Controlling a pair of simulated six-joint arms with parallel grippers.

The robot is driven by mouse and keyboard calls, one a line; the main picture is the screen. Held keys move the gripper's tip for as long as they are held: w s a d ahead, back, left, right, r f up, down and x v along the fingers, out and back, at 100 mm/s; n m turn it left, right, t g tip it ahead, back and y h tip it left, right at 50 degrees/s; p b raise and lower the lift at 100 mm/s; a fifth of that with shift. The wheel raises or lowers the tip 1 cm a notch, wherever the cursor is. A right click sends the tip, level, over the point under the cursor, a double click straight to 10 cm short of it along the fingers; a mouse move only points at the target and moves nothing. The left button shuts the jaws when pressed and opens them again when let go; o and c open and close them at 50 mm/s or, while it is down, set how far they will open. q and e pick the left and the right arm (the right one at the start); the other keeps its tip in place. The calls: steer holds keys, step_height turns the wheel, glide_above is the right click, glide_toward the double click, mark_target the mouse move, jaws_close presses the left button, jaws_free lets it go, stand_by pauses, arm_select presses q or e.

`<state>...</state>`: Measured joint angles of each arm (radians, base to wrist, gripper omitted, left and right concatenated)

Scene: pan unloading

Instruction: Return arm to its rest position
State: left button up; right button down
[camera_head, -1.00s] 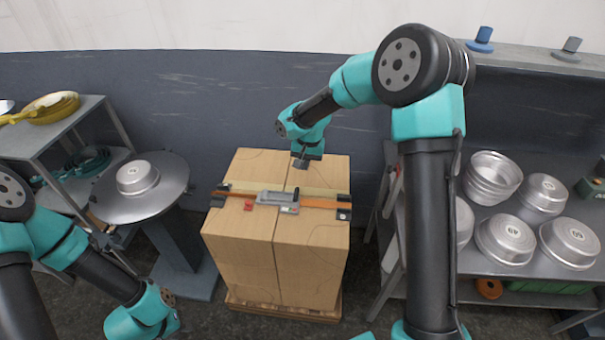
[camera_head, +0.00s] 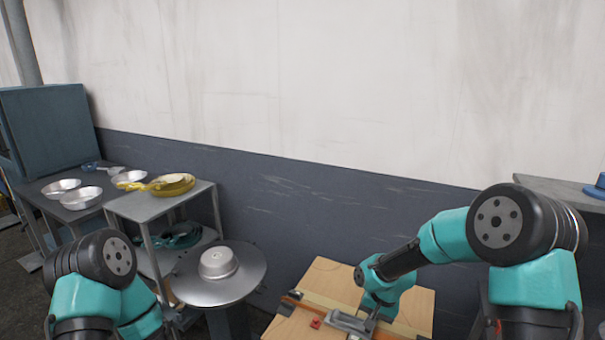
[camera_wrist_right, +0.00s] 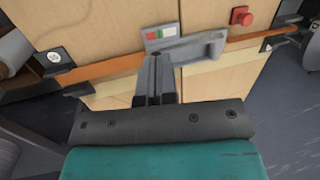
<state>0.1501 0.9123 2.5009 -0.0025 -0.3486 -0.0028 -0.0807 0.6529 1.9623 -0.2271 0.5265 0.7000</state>
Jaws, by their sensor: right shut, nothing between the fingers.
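My right arm reaches in from the right of the head view. Its gripper (camera_head: 372,315) points down over the cardboard box (camera_head: 328,274), close to the grey metal tool (camera_head: 346,323) on the straps. In the right wrist view the gripper (camera_wrist_right: 154,62) has its fingers together with nothing between them. The fingers overlap the near side of the grey tool (camera_wrist_right: 203,50); I cannot tell whether they touch it. My left arm's links show at the lower left of the head view, but its gripper is not visible.
A silver pan (camera_head: 218,263) stands upside down on a round metal stand (camera_head: 192,287) left of the box. Yellow pans (camera_head: 175,184) lie on a shelf unit further left, with silver pans (camera_head: 80,197) on a table beyond. A red button (camera_wrist_right: 241,16) is on the box.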

steer(key=shift+y, duration=0.6)
steer(key=s+a+f, duration=0.1)
steer(key=s+f, duration=0.1)
steer(key=s+a+f, duration=0.3)
steer(key=s+f, duration=0.1)
steer(key=s, duration=0.1)
steer(key=shift+s+a+f, duration=0.1)
steer(key=shift+a+f, duration=0.15)
steer(key=shift+f, duration=0.1)
steer(key=s+d+f+n, duration=0.1)
steer(key=s+d+f, duration=0.2)
steer(key=s+f, duration=0.3)
steer(key=s+d+f+n, duration=0.2)
steer(key=s+f, duration=0.4)
steer(key=s, duration=0.3)
steer(key=shift+s+d+t, duration=0.25)
steer(key=shift+d+t, duration=0.15)
steer(key=shift+d, duration=0.25)
